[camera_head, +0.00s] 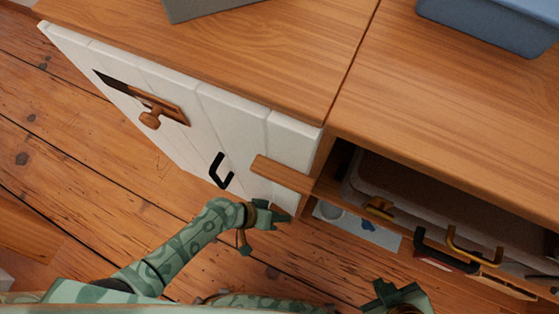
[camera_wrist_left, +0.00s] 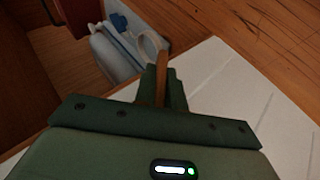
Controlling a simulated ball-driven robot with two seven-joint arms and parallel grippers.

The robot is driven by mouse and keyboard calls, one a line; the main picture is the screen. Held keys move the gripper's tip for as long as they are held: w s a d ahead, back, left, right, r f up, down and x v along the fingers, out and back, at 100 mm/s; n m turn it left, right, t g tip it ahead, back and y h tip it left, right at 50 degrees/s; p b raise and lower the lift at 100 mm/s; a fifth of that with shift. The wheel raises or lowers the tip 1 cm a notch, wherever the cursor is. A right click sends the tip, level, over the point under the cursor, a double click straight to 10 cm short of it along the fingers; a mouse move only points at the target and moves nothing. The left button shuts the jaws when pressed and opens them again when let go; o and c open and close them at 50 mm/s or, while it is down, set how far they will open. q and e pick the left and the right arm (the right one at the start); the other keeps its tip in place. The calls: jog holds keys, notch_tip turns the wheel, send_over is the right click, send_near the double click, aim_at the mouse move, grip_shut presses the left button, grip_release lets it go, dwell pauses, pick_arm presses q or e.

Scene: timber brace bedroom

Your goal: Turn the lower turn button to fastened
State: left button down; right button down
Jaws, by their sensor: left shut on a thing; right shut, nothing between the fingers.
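The white plank door (camera_head: 245,120) stands on the left cabinet, with a black pull handle (camera_head: 221,171). A wooden turn button (camera_head: 280,173) lies across the door's right edge towards the cabinet frame. My left gripper (camera_head: 282,216) is low at the door's right edge, below that button. In the left wrist view it (camera_wrist_left: 161,88) is shut on a narrow wooden piece, which looks like the lower turn button (camera_wrist_left: 162,62); its end sticks out past the fingertips. In the head view my gripper hides this piece. My right gripper (camera_head: 392,292) is shut and empty at the lower right, away from the door.
A wooden rail with a peg (camera_head: 152,117) is on the door's upper left. To the right is an open compartment holding a bin (camera_head: 430,190), with yellow and black handles (camera_head: 445,250) in front. A blue tub (camera_head: 490,25) stands on the wooden top. Plank floor (camera_head: 90,150) is clear at left.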

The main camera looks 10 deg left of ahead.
pick_arm(q)
jog(key=shift+a+f+h, duration=0.1)
jog(key=shift+f+h, duration=0.05)
jog(key=shift+h, duration=0.45)
jog(key=shift+n+g+h, duration=0.3)
jog(key=shift+n+h, duration=0.1)
jog(key=shift+h, duration=0.6)
jog(key=shift+w+a+f+h, duration=0.25)
jog(key=shift+a+h, duration=0.1)
jog(key=shift+h, duration=0.15)
jog(key=shift+n, duration=0.3)
jog(key=shift+s+d+r+h, duration=0.15)
jog(key=shift+d+r+h, duration=0.1)
jog(key=shift+h, duration=0.25)
jog(key=c, duration=1.5)
grip_release()
jog(key=shift+o, duration=0.2)
jog(key=shift+s+d+r, duration=0.1)
jog(key=shift+d, duration=0.05)
